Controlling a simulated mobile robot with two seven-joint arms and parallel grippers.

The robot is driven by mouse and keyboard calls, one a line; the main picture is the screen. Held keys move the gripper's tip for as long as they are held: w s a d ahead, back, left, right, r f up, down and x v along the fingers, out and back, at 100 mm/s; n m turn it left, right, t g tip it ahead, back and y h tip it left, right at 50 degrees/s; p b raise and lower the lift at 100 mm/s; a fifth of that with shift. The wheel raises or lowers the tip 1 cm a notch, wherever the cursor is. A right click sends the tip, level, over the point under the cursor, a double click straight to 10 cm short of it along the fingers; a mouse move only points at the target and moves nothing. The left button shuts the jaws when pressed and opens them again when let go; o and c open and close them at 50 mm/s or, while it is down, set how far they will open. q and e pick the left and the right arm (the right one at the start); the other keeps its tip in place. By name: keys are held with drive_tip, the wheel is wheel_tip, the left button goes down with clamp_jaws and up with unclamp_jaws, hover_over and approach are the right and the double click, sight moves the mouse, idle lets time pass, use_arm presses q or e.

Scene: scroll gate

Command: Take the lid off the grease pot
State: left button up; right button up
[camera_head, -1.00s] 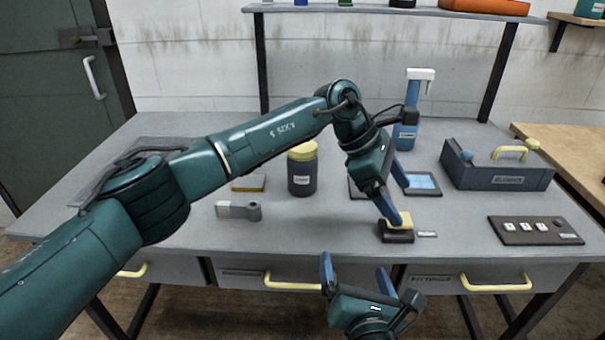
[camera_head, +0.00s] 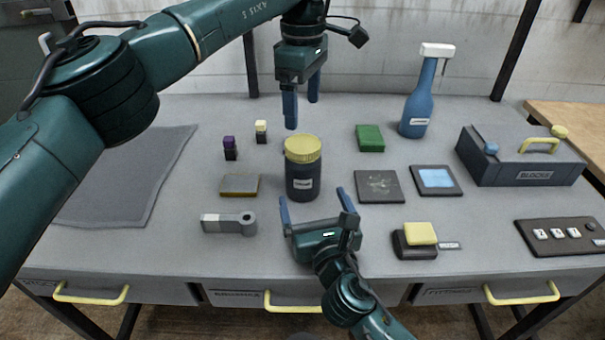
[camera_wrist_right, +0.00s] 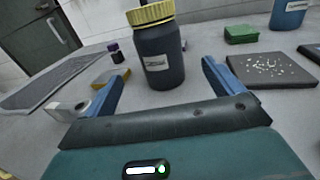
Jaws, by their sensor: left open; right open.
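The grease pot (camera_head: 303,184) is a dark jar with a white label, upright on the grey bench. Its yellow ribbed lid (camera_head: 303,148) is on top. In the right wrist view the pot (camera_wrist_right: 158,55) stands beyond and between my fingers, with the lid (camera_wrist_right: 150,13) at the top edge. My left gripper (camera_head: 302,108) is open, pointing down above and just behind the lid, apart from it as far as I can tell. My right gripper (camera_head: 316,205) is open and empty, low in front of the pot, its fingers pointing towards it.
A sponge block (camera_head: 240,185) and a grey lever-like part (camera_head: 229,223) lie left of the pot. A dark plate (camera_head: 379,187), a green block (camera_head: 370,138) and a spray bottle (camera_head: 418,95) stand right. A yellow-topped block (camera_head: 420,235) is at front right.

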sight(307, 183)
drive_tip(key=x, duration=0.8)
drive_tip(key=shift+s, duration=0.1)
drive_tip(key=c, duration=1.6)
use_arm(q)
drive_tip(key=shift+m, duration=0.8)
use_arm(e)
drive_tip(key=c, duration=0.3)
use_arm(q)
drive_tip(key=m, duration=0.5)
use_arm(e)
drive_tip(key=shift+c, duration=0.4)
use_arm(q)
drive_tip(key=m, duration=0.6)
drive_tip(key=shift+m, duration=0.4)
drive_tip(key=shift+f, duration=4.05)
